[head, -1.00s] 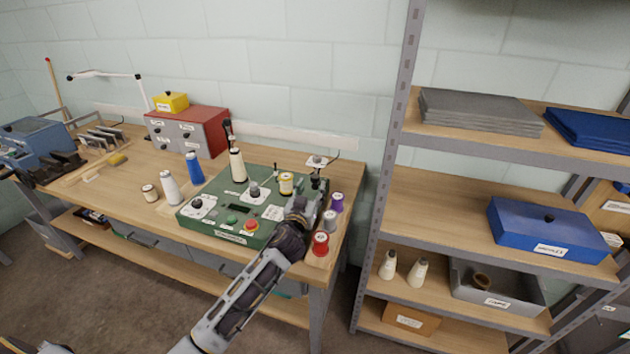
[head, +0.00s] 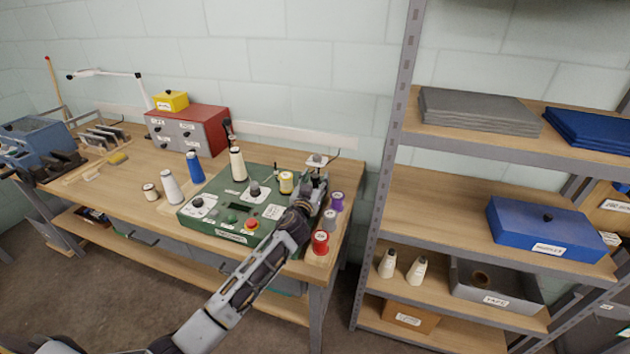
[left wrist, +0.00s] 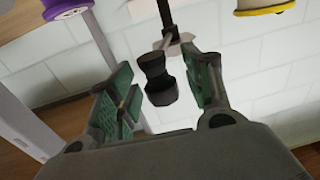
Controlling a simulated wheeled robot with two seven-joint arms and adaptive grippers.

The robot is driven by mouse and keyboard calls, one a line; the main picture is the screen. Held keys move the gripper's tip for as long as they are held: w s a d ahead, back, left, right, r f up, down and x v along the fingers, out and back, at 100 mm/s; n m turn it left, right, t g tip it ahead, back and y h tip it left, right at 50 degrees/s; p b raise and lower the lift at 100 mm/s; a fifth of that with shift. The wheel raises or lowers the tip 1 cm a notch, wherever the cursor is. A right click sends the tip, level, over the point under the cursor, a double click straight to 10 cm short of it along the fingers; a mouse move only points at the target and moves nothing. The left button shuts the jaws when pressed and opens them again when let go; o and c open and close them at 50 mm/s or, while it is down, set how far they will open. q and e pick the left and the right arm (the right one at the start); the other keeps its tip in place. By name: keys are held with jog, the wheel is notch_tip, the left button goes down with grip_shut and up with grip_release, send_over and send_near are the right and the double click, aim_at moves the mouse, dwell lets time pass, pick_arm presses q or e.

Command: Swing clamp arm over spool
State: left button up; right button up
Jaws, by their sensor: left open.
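My left gripper (head: 311,188) reaches over the right side of the green machine (head: 224,228). In the left wrist view its two green-padded fingers (left wrist: 163,92) are apart, with a dark clamp-arm knob (left wrist: 157,80) between them. The knob shows gaps to both fingers, so it does not look gripped. In the head view the clamp is mostly hidden behind the gripper. A yellow spool (head: 286,183) stands on the machine just left of the gripper; its edge shows at the top of the left wrist view (left wrist: 265,7). My right gripper is not in view.
Purple (head: 337,201), grey (head: 329,219) and red (head: 320,242) spools stand close to the right of my gripper. A cream cone (head: 237,165) stands at the machine's back left. A metal shelf (head: 388,170) rises right of the bench.

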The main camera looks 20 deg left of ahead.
pick_arm(q)
grip_shut()
